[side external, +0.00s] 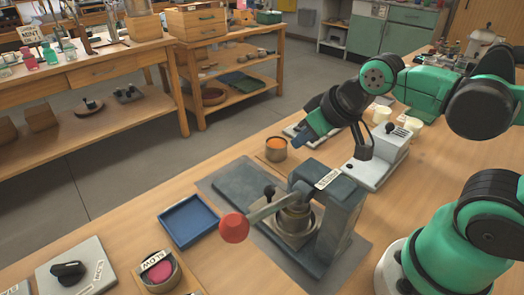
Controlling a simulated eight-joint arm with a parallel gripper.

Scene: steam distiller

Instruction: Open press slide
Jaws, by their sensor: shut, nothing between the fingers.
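A grey-blue press (342,212) stands on a dark mat on the wooden table, with a white label on its top. Its lever ends in a red knob (234,228) pointing to the lower left. A metal cylinder (296,219) sits on a light plate under the press head. A small black knob (269,192) shows behind the lever; I cannot tell whether it belongs to the slide. My gripper (363,153) hangs above and behind the press, clear of it, shut and empty. The slide itself is not clearly distinguishable.
A blue tray (188,221) lies left of the press. A cup with orange contents (276,149) and a light grey device (382,162) stand behind it. A bowl with pink contents (160,272) and a grey panel with a black knob (70,270) are at the lower left.

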